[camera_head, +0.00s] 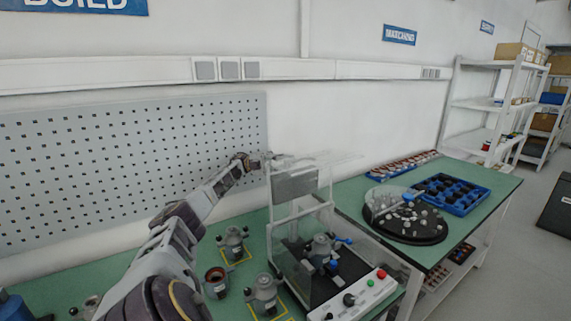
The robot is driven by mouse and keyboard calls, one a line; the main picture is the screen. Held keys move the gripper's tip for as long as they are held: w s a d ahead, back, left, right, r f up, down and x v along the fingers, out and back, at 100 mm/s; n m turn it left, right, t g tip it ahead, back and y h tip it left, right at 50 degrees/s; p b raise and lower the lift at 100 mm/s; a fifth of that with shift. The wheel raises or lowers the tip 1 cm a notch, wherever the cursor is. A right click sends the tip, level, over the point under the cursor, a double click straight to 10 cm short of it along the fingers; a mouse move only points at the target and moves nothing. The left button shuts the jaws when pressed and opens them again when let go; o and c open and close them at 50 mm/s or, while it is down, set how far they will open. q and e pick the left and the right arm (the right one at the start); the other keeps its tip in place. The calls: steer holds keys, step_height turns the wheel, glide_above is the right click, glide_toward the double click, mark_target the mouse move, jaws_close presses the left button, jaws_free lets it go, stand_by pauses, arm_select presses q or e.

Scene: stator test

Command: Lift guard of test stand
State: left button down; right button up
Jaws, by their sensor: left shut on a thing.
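The test stand (340,306) is on the green bench, with a white frame and a control strip bearing a red button, a green button and black knobs. Its clear guard (335,159) shows as a see-through panel near the top of the frame, roughly level; its exact edges are hard to make out. A grey motor-like part (321,247) with blue-tipped pieces sits inside the stand. My left gripper (266,160) is at the guard's upper left edge, shut on what looks like the guard; its fingertips are small and partly blurred. My right gripper is not in view.
Several grey stators (264,292) stand left of the test stand on yellow-marked spots. A black round turntable (405,222) with small parts and a blue tray (452,193) are on the bench at right. A perforated panel (130,160) is behind my left arm.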

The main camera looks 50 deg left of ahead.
arm_select(q)
steer(key=c, duration=1.5)
jaws_free()
steer(key=shift+f, duration=0.1)
